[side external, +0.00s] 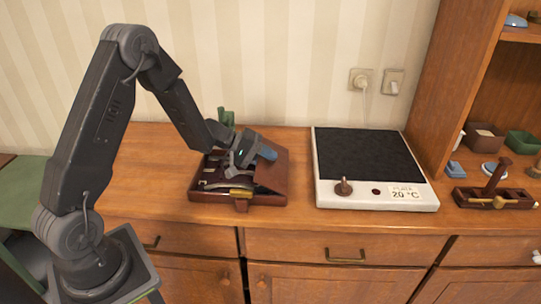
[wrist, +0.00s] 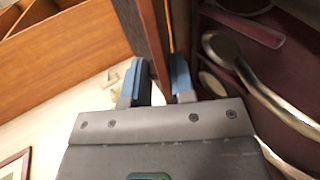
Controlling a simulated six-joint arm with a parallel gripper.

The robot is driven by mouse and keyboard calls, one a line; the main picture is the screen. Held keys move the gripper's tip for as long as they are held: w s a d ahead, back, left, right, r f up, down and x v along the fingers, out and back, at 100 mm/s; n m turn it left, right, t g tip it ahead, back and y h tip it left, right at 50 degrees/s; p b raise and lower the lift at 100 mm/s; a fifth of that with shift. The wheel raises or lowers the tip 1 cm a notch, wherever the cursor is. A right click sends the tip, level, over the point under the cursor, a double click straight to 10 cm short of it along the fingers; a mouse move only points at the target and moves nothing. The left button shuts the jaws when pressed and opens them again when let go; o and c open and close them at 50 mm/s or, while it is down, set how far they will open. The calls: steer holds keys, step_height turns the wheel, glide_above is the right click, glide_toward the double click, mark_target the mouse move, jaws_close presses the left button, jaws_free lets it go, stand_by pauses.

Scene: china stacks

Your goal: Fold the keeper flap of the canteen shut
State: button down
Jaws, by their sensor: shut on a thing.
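The canteen (side external: 225,195) is a dark red-brown case on the wooden counter, with cutlery lying in it. Its keeper flap (side external: 272,176) is a brown panel at the case's right side, standing raised at a tilt. My gripper (side external: 266,153) is above the case with its blue fingertips at the flap's upper part. In the wrist view my gripper (wrist: 160,80) has one finger on each side of the flap's edge (wrist: 152,38) and is shut on it. Metal cutlery (wrist: 225,50) lies in the dark case at right. The fingers hide part of the flap.
A white hot plate (side external: 375,200) with a black top and a knob stands close right of the case. A dark green item (side external: 226,117) stands behind the case. A shelf unit (side external: 455,90) and a dark wooden rack (side external: 495,198) are at far right.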

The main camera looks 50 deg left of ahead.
steer(key=shift+s+a+f+t+h, duration=0.1)
steer(key=shift+a+f+t+h, duration=0.1)
steer(key=shift+t+h, duration=0.3)
steer(key=shift+d, duration=0.1)
steer(key=c, duration=1.1)
jaws_free()
steer(key=shift+o, duration=0.2)
steer(key=shift+f, duration=0.1)
steer(key=v, duration=1.4)
steer(key=shift+c, duration=0.4)
